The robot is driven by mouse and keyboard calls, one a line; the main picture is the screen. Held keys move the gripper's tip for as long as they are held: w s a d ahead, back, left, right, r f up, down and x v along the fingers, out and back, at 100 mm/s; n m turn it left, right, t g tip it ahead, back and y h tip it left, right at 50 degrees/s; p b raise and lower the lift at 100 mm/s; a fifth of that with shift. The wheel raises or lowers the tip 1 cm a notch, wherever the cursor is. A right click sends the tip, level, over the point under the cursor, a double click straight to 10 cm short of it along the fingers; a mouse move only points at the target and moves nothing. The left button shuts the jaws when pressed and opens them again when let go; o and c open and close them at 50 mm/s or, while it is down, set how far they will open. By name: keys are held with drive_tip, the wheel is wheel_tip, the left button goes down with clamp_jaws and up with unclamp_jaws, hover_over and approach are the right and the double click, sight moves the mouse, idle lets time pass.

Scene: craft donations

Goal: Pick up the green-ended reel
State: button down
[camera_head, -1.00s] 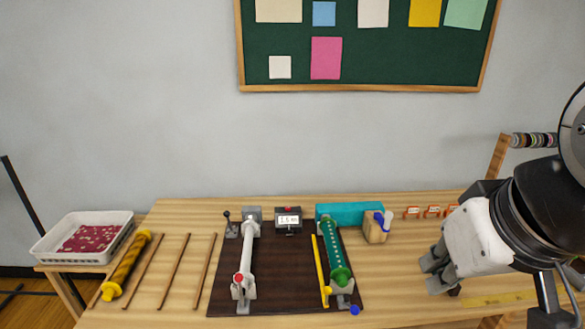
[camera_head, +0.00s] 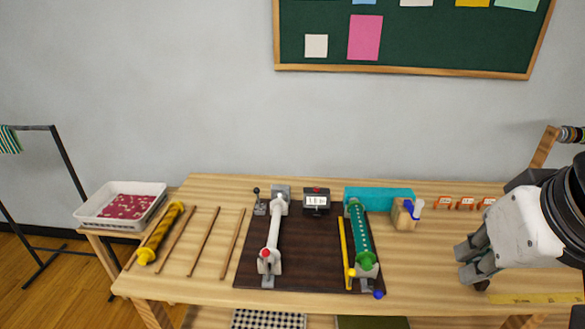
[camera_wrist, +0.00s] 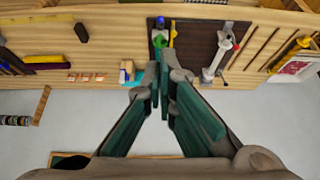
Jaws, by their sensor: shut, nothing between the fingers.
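The green-ended reel (camera_head: 359,229) is a long dark-green cylinder with light dots and a bright green near end. It lies lengthwise on the right part of a dark brown board (camera_head: 317,262), in a stand at its near end. In the wrist view its green end (camera_wrist: 159,41) shows beyond the fingertips. My gripper (camera_head: 468,263) is right of the board, apart from the reel, above the table's right part. In the wrist view its fingers (camera_wrist: 165,72) converge, shut and empty.
A yellow bar (camera_head: 347,254) lies just left of the reel, a blue knob (camera_head: 379,294) at its near end. A teal block (camera_head: 380,196) and wooden block (camera_head: 404,215) stand behind it. A white roller (camera_head: 274,229) lies left. Bare table lies between board and gripper.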

drive_tip(key=c, duration=1.7)
unclamp_jaws()
drive_tip(key=shift+w+f, duration=0.1)
drive_tip(key=shift+w, duration=0.2)
drive_tip(key=o, duration=0.9)
drive_tip(key=w, duration=0.1)
drive_tip(key=w+f+b, duration=0.1)
drive_tip(key=w, duration=0.2)
drive_tip(key=shift+w+d+f+b, duration=0.2)
drive_tip(key=shift+w+d+b, duration=0.1)
drive_tip(key=shift+w+b, duration=0.1)
drive_tip(key=shift+c, duration=0.2)
drive_tip(key=g+h+b, duration=0.1)
drive_tip(key=h+b, duration=0.1)
drive_tip(key=b, duration=0.9)
hover_over(360, 229)
drive_tip(key=s+a, duration=0.2)
drive_tip(key=s, duration=0.2)
wheel_tip(360, 229, down, 29)
drive_tip(key=x, duration=0.7)
drive_tip(key=shift+d+f, duration=0.2)
drive_tip(key=shift+x, duration=3.1)
